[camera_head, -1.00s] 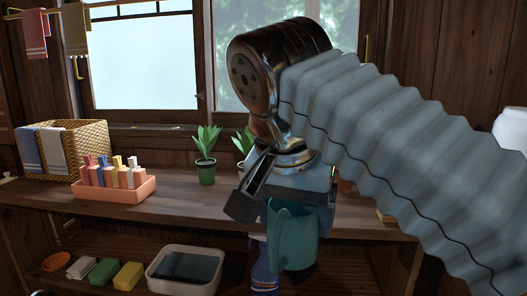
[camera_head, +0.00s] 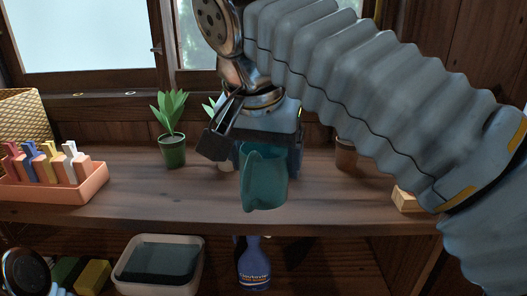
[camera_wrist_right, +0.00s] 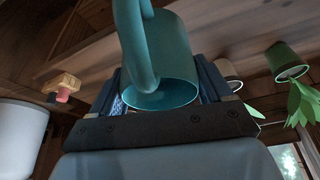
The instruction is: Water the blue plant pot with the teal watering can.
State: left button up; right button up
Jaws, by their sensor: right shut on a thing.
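No blue plant pot shows clearly; the area behind my right gripper is hidden. A green pot with a plant (camera_head: 173,152) stands to its left, and a pale pot (camera_head: 226,160) is partly covered by the gripper. My left gripper is not in view.
A brown pot (camera_head: 346,154) and a wooden block (camera_head: 406,199) stand on the shelf to the right. A salmon tray (camera_head: 60,190) with coloured pegs is at the left. Below are a grey basin (camera_head: 125,283) and a blue bottle (camera_head: 254,265). The shelf's middle left is clear.

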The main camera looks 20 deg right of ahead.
jog(key=shift+w+d+f+g+p, duration=0.3)
jog(key=shift+w+d+f+p, duration=0.35)
jog(key=shift+w+f+p, duration=0.3)
jog(key=shift+w+d+f+g+y+p, duration=0.2)
jog(key=shift+w+g+y+p, duration=0.25)
jog(key=shift+p, duration=0.6)
jog(key=shift+f, duration=0.1)
jog(key=shift+s+r+g+y+p, duration=0.1)
jog(key=shift+r+g+y+p, duration=0.3)
jog(key=shift+p, duration=1.2)
jog(key=shift+r+g+p, duration=0.5)
jog(key=shift+g, duration=0.05)
jog(key=shift+r+g+y, duration=0.45)
jog(key=shift+r+g, duration=0.25)
jog(key=shift+r, duration=0.15)
jog(key=shift+f, duration=0.1)
